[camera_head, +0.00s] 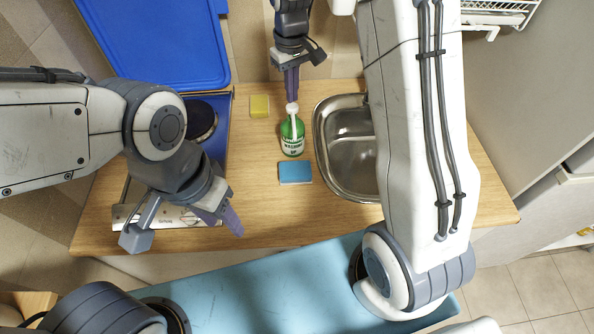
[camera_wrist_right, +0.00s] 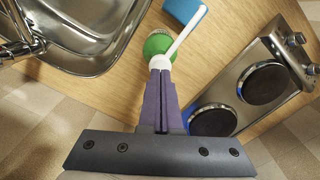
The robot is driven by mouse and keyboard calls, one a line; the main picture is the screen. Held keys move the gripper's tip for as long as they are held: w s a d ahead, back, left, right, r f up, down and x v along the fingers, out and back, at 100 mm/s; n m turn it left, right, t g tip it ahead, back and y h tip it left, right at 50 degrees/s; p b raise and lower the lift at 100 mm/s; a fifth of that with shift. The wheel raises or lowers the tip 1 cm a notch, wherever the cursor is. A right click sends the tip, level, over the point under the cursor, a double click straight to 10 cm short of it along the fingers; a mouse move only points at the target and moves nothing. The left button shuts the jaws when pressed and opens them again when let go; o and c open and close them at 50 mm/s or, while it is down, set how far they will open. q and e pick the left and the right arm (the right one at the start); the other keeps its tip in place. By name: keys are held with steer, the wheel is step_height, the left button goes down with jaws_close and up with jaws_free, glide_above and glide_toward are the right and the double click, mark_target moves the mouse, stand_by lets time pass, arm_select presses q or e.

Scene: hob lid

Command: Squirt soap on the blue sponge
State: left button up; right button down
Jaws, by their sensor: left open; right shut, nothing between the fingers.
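The blue sponge (camera_head: 295,173) lies on the wooden counter, just in front of the green soap bottle (camera_head: 292,137). The bottle stands upright with a white pump head. My right gripper (camera_head: 291,98) is shut with its fingertips at the pump head, seemingly just above or touching it. In the right wrist view the shut fingers (camera_wrist_right: 160,72) meet the white pump (camera_wrist_right: 162,60), whose nozzle points toward the sponge (camera_wrist_right: 186,10). The bottle's body (camera_wrist_right: 156,44) is partly hidden by the pump there. My left gripper (camera_head: 222,218) is open and empty over the counter's front left edge.
A yellow sponge (camera_head: 259,106) lies left of the bottle. A metal sink (camera_head: 345,150) is set in the counter to the right. A hob (camera_head: 205,119) with a raised blue lid (camera_head: 160,40) is at the left, partly behind my left arm.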

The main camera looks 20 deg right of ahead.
mark_target(292, 106)
steer(key=shift+f, duration=0.2)
steer(key=shift+f+b, duration=0.9)
steer(key=shift+f, duration=0.45)
steer(key=shift+r, duration=0.1)
steer(key=shift+r+p, duration=1.3)
steer(key=shift+r, duration=0.1)
steer(key=shift+r, duration=0.1)
step_height(292, 106, up, 6)
steer(key=p, duration=0.5)
